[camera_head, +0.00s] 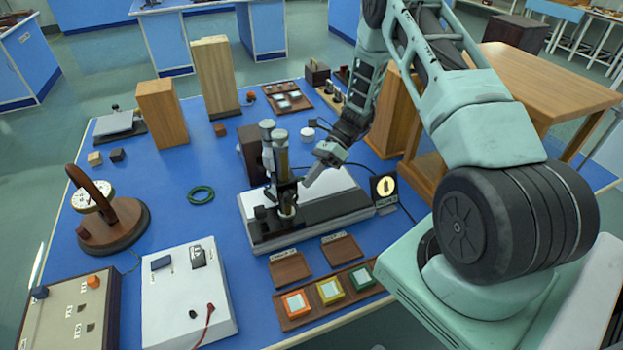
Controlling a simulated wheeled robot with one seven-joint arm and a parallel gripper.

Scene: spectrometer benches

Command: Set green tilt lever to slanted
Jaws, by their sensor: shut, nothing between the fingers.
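I cannot clearly make out a green tilt lever. A green-edged square piece with a pale top (361,277) sits at the right end of a brown tray (318,314) at the table's front, beside a yellow one (330,291) and an orange one (296,303). My gripper (306,184) is shut and empty. It points down and left, just right of the upright instrument (283,165) on a grey-and-black base (335,216). I cannot tell whether it touches the instrument. The gripper and arm hide part of what lies behind them.
A white box with switches (190,295) and a beige panel with blue and orange knobs (68,310) stand front left. A round dial on a wooden base (110,225) is at left. Tall wooden blocks (218,75) stand behind. A green ring (201,194) lies on open blue tabletop (175,215).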

